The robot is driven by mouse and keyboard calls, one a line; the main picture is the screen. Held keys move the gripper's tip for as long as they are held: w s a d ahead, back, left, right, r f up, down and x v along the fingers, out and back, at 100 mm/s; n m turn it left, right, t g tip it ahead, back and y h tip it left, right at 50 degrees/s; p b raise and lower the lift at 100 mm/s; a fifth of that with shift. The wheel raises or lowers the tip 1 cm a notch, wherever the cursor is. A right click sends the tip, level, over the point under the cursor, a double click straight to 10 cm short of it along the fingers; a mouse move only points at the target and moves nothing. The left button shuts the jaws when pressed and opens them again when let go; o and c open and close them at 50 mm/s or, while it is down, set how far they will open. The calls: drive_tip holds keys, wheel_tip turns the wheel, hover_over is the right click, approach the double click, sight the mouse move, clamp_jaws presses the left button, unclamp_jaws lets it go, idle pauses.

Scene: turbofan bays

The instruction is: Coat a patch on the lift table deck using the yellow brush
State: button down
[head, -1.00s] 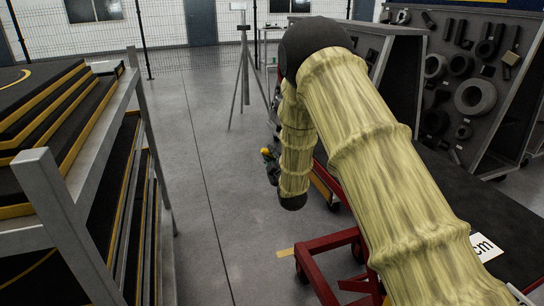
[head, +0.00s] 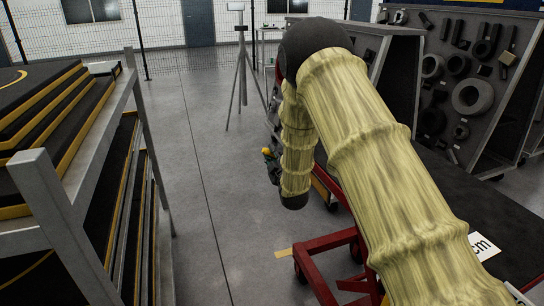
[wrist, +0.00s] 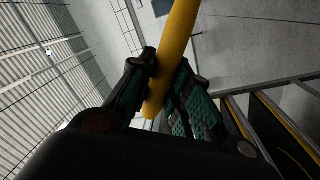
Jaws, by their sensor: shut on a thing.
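The yellow brush (wrist: 172,58) shows in the wrist view as a smooth yellow handle running up out of the picture; its bristles are not visible. My gripper (wrist: 160,78) is shut on this handle, with one dark-green finger on each side. In the head view my gripper (head: 268,158) is a small dark shape with a bit of yellow, mostly hidden behind my yellow-sleeved arm. A black deck on a red frame, seemingly the lift table deck (head: 443,186), lies at the right, partly behind my arm. My gripper is left of the deck, apart from it. No coated patch is visible.
Grey shelving with black, yellow-edged platforms (head: 60,205) stands close at left. A red frame (head: 325,250) stands at lower middle. A tool board (head: 478,75) is behind the deck. A tripod (head: 241,75) stands further back. Floor between the shelving and the red frame is clear.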

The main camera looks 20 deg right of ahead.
drive_tip(key=shift+d, duration=0.15)
drive_tip(key=shift+s, duration=0.15)
drive_tip(key=s, duration=0.3)
drive_tip(key=shift+s, duration=0.4)
drive_tip(key=shift+w, duration=0.1)
drive_tip(key=shift+w+b, duration=0.4)
drive_tip(key=shift+w, duration=1.55)
